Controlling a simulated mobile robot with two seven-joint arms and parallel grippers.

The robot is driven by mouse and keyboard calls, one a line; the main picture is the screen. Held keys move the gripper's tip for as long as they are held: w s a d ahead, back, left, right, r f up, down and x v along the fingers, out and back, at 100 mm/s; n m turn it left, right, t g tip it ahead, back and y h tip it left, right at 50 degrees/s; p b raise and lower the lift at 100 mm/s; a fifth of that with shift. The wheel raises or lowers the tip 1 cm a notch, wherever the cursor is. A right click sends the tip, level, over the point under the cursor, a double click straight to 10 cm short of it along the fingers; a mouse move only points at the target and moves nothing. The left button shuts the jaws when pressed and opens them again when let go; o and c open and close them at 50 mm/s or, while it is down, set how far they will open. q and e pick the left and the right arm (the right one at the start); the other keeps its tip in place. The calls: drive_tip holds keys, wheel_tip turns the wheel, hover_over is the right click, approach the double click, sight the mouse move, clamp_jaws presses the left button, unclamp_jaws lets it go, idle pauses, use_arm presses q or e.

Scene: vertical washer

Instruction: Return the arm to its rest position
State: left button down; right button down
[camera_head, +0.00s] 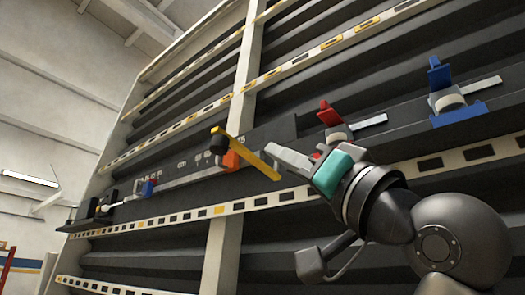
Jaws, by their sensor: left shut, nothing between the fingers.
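The fingers point up-left and are shut and empty. My dark grey arm links come up from the lower right behind it. A yellow lever (247,153) slants down-right, its lower end just in front of the fingertips in the picture; I cannot tell whether they touch. It belongs to a fitting with a black knob and an orange block (231,160).
A tall dark ribbed wall with pale slotted rails (265,201) fills most of the view. A red fitting (328,114) and a blue fitting (439,75) sit up and right of the gripper. A small blue part (149,188) is far left. A pale building wall (60,100) is at left.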

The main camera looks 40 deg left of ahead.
use_arm(q)
drive_tip(key=shift+d+f, duration=0.35)
drive_tip(key=shift+d, duration=0.15)
